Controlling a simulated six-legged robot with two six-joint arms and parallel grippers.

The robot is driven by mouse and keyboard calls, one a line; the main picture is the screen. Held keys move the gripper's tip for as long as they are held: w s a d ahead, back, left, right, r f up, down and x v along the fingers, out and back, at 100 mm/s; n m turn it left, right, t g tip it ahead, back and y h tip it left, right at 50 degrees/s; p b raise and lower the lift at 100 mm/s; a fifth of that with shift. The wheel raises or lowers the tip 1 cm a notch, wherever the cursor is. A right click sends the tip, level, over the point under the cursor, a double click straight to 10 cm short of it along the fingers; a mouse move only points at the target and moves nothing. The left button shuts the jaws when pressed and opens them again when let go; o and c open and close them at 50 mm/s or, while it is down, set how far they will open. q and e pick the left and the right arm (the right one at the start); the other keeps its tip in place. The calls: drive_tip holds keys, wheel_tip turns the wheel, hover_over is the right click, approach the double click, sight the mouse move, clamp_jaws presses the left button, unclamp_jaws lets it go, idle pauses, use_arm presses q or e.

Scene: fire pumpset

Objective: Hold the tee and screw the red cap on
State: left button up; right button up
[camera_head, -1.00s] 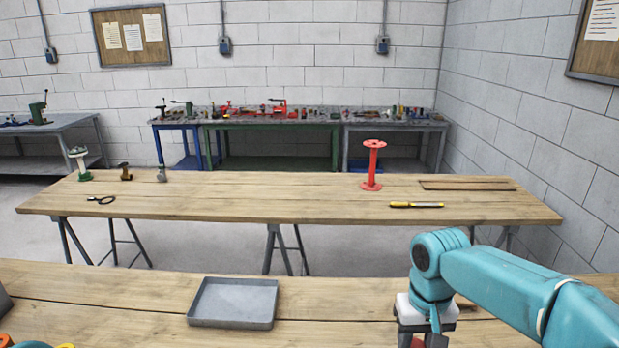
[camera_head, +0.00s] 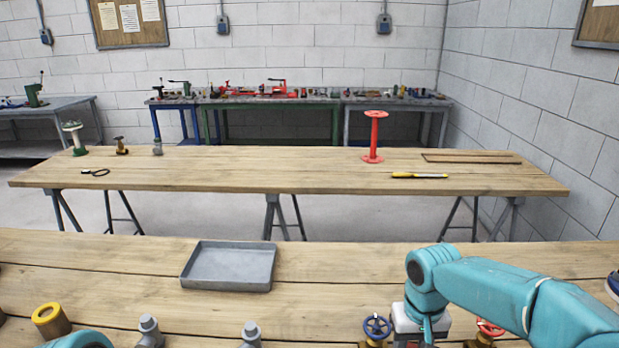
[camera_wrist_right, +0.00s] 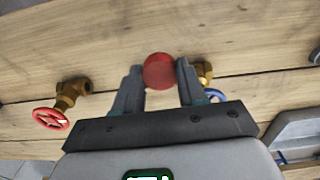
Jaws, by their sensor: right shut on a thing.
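In the right wrist view the round red cap (camera_wrist_right: 159,72) sits between the fingertips of my right gripper (camera_wrist_right: 160,80), which is shut on it. In the head view my right arm comes in from the right; the fingers and cap are hidden below the picture edge. Two grey fittings (camera_head: 150,331) (camera_head: 251,334) stand at the front of the near bench; I cannot tell whether either is the tee. A teal part of my left arm shows at the bottom left; the left gripper is out of view.
Beside my right gripper stand a blue-wheel valve (camera_head: 377,328) and a red-wheel valve (camera_head: 489,329). A grey tray (camera_head: 229,285) lies on the near bench (camera_head: 120,265). A yellow ring-shaped part (camera_head: 51,321) is at the left. Bench is clear around the tray.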

drive_tip(key=shift+s, duration=0.1)
drive_tip(key=s+f, duration=0.3)
drive_tip(key=f, duration=0.1)
drive_tip(key=shift+s+f, duration=0.3)
drive_tip(key=shift+s, duration=0.1)
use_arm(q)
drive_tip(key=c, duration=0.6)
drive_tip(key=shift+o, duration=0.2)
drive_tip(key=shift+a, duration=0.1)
use_arm(e)
drive_tip(key=shift+a, duration=0.1)
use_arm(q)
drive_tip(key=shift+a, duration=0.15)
use_arm(e)
drive_tip(key=shift+a, duration=0.1)
